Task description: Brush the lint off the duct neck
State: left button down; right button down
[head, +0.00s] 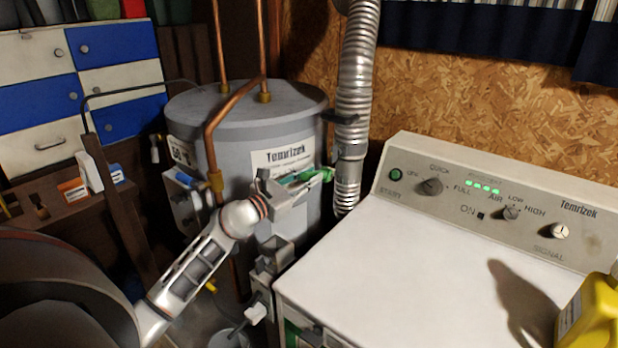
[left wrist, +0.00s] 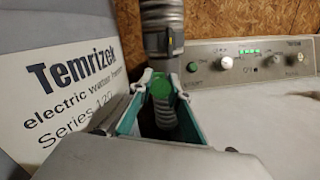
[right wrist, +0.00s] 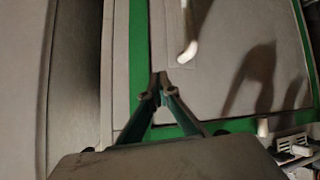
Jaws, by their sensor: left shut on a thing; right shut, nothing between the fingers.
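The silver duct (head: 353,95) runs down the chipboard wall to a smoother neck (head: 349,165) behind the white dryer's left back corner. My left gripper (head: 312,178) is beside the neck, in front of the grey water heater. It is shut on a small green brush (head: 317,174), mostly hidden between the fingers. In the left wrist view the brush's green end (left wrist: 160,86) shows in front of the duct (left wrist: 161,32); whether it touches is unclear. Lint cannot be made out. My right gripper (right wrist: 158,88) is shut and empty in front of a pale panel with a green border.
The water heater (head: 235,130) with copper pipes (head: 213,150) stands close to my left gripper. The dryer top (head: 420,265) is mostly clear, with a yellow jug (head: 590,318) at right. Blue and white drawers (head: 110,85) stand at far left.

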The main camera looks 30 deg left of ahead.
pick_arm(q)
jog(key=shift+w, duration=0.7)
jog(key=shift+d, duration=0.15)
jog(key=d, duration=0.5)
jog(key=shift+s+d, duration=0.35)
jog(key=shift+a, duration=0.1)
jog(key=shift+w+a+b, duration=0.15)
jog(key=shift+a+b, duration=0.65)
jog(key=shift+a, duration=0.65)
jog(key=shift+w+a+b, duration=0.1)
jog(key=shift+a+b, duration=0.65)
jog(key=shift+a, duration=0.7)
